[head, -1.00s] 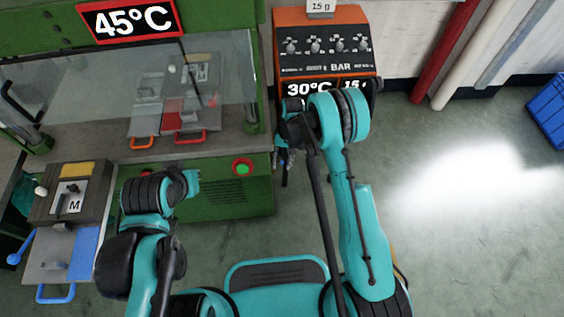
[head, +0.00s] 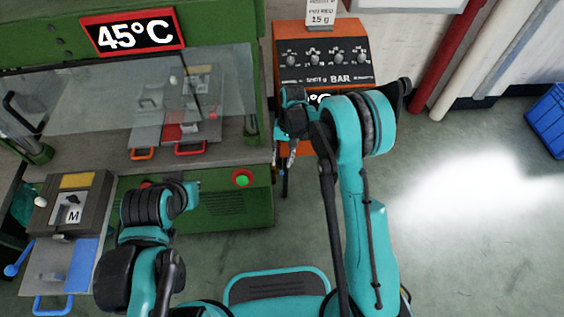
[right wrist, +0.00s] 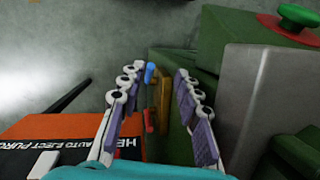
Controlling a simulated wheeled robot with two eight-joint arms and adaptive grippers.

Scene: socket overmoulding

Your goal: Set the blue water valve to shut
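In the right wrist view a small blue valve handle (right wrist: 151,70) stands at the top of a brass-coloured plate (right wrist: 164,95) on the side of the green machine. A red handle (right wrist: 149,121) sits lower on the same plate. My right gripper (right wrist: 155,76) is open, with the plate and both handles showing between its fingers; I see no clear contact.
The green machine (head: 225,212) has a red and green button (head: 242,178). An orange control box (head: 321,42) stands behind my right arm and shows close in the right wrist view (right wrist: 62,138). A blue crate (head: 548,118) lies far right. The floor right of my arm is clear.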

